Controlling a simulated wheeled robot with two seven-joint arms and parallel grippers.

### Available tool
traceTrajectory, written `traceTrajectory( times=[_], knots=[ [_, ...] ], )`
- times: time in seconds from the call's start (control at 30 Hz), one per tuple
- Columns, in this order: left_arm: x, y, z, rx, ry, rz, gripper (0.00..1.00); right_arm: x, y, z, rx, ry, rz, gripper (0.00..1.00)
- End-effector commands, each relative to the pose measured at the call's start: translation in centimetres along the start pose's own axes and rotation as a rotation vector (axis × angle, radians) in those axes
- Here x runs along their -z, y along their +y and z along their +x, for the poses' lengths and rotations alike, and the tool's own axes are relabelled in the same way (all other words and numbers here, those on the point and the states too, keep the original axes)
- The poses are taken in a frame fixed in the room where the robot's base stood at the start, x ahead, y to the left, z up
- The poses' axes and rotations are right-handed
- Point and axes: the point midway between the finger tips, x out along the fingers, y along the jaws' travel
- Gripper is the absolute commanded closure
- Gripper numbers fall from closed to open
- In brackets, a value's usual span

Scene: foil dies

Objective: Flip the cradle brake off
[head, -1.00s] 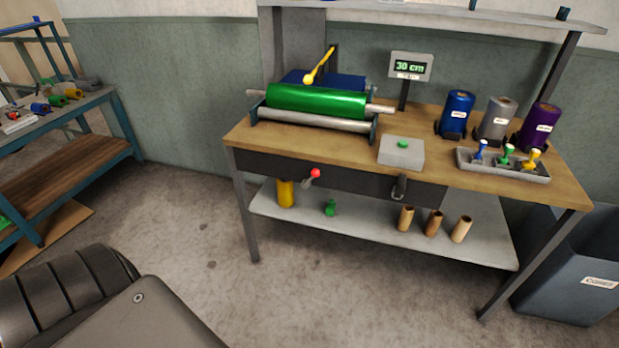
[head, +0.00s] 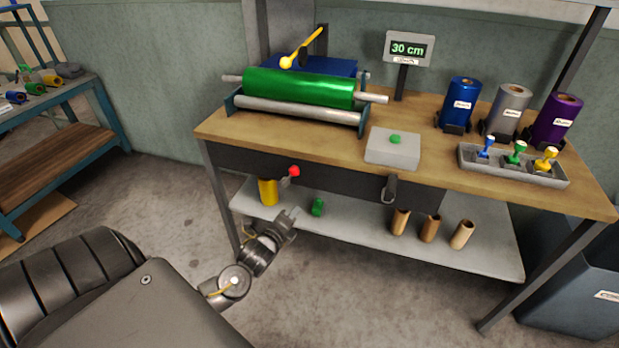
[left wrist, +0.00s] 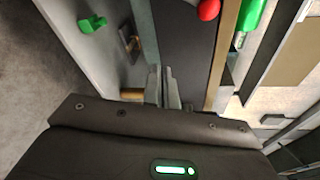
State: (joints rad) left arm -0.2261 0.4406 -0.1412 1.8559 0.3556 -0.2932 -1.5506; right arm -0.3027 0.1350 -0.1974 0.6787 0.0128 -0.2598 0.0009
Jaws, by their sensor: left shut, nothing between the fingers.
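A short grey lever with a red knob (head: 293,171), which I take to be the cradle brake, is on the bench's dark front rail, leaning up and to the right. The green foil roll (head: 300,87) lies in the cradle on the bench above it. My left gripper (head: 289,214) is shut and empty, a little below the lever and apart from it, in front of the lower shelf. In the left wrist view the closed fingers (left wrist: 164,76) point toward the dark rail, and the red knob (left wrist: 208,9) shows at the top edge. My right gripper is not in view.
A yellow cylinder (head: 268,191), a green piece (head: 318,206) and brown tubes (head: 430,228) stand on the lower shelf (head: 355,238). A hook-like grey handle (head: 389,188) hangs on the rail to the right. The floor before the bench is clear.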

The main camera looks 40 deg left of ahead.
Motion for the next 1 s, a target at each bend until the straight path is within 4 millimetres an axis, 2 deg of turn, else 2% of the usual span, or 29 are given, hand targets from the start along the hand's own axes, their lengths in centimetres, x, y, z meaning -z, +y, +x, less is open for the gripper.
traceTrajectory(
  times=[0.03,0.1,0.2,0.57,0.77,1.0],
  knots=[
    [-0.4,-1.4,0.0,0.037,-0.008,0.037,1.00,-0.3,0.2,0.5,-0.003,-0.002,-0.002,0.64],
    [-0.8,-2.8,-0.2,0.067,-0.017,0.074,1.00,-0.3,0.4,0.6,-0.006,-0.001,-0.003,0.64],
    [-1.0,-3.7,-0.3,0.084,-0.022,0.096,1.00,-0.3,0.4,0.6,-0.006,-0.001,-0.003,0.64],
    [-1.1,-3.8,0.0,0.084,-0.023,0.097,1.00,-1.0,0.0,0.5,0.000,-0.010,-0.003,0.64],
    [-1.1,-4.0,2.4,0.084,-0.024,0.097,1.00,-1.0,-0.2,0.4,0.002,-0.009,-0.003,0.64],
    [-1.3,-4.5,7.4,0.084,-0.025,0.095,1.00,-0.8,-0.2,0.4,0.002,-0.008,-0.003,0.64]
  ],
)
